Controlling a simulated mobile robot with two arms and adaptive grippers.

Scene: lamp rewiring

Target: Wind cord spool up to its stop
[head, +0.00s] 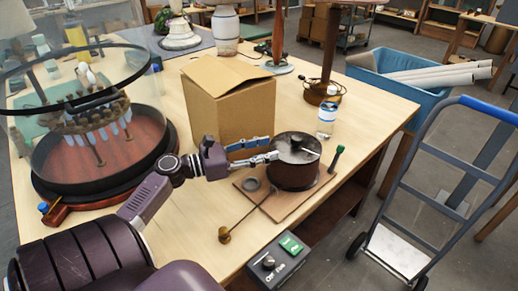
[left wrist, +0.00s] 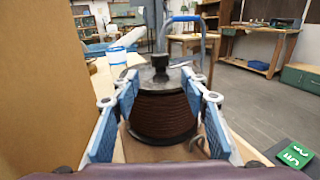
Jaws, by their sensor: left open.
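The cord spool (head: 293,175) is a dark brown wound drum with a grey metal top, standing on a small wooden board (head: 264,210) near the table's front edge. In the left wrist view the spool (left wrist: 163,116) fills the middle, and a dark upright knob (left wrist: 160,66) stands on its top. My left gripper (head: 271,149) is open at the spool's left side in the head view. In the left wrist view its blue-padded fingers (left wrist: 165,97) lie either side of the spool; contact cannot be told. My right gripper is not in view. I cannot make out the stop.
A cardboard box (head: 235,105) stands close behind my left gripper. A glass-domed stand (head: 90,130) is to the left. A bottle (head: 326,120) stands behind the spool. A control box (head: 282,260) sits at the front edge, and a hand truck (head: 430,190) stands right of the table.

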